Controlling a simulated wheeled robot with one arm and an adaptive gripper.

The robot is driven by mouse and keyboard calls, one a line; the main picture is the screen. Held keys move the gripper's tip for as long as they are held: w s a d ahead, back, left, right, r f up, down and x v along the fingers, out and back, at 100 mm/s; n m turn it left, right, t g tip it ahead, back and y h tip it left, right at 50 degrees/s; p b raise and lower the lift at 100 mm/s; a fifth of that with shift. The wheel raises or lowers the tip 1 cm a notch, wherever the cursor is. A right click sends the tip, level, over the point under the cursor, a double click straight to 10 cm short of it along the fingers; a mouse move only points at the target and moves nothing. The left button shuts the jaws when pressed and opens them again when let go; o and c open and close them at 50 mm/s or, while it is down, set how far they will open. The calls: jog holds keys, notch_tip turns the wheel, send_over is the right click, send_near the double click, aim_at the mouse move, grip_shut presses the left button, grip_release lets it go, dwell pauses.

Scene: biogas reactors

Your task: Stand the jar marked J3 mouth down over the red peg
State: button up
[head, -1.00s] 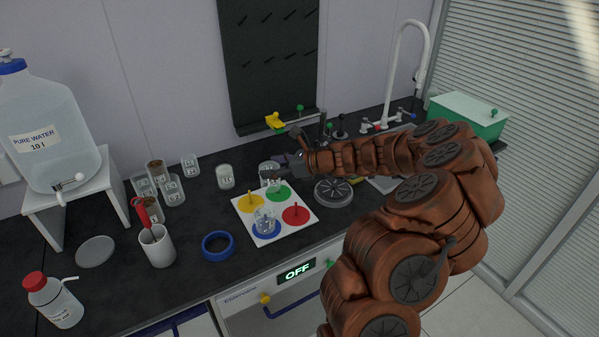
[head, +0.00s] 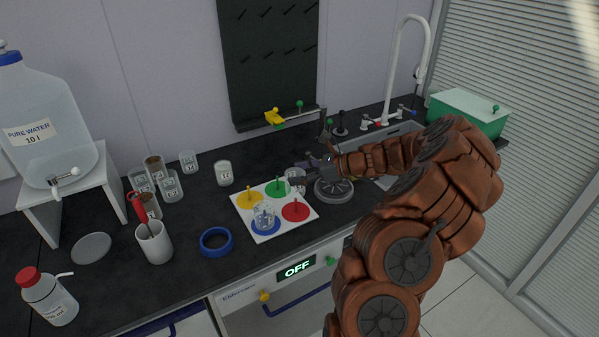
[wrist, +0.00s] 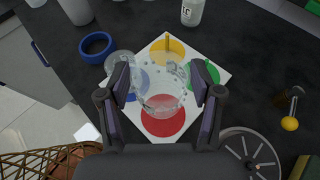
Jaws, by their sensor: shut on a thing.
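My gripper (head: 298,178) is shut on a clear jar (wrist: 160,88), its fingers (wrist: 162,92) on either side of it in the wrist view. In the head view the held jar (head: 294,180) is above the white board's back right side. I cannot read its mark or tell which way its mouth faces. The red peg (head: 296,203) stands on the red disc (head: 300,213). In the wrist view the red disc (wrist: 162,124) lies below the jar and the jar overlaps part of it; I cannot make out the peg there.
Another clear jar (head: 264,220) stands over the blue disc. The yellow peg (head: 249,194) and green peg (head: 277,185) are bare. A round dark device (head: 334,190) is right of the board. A blue ring (head: 216,242) and several jars (head: 172,187) lie left.

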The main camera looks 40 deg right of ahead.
jog(key=shift+f+b, duration=1.35)
jog(key=shift+f, duration=2.55)
jog(key=o, duration=1.3)
jog(key=v, duration=1.2)
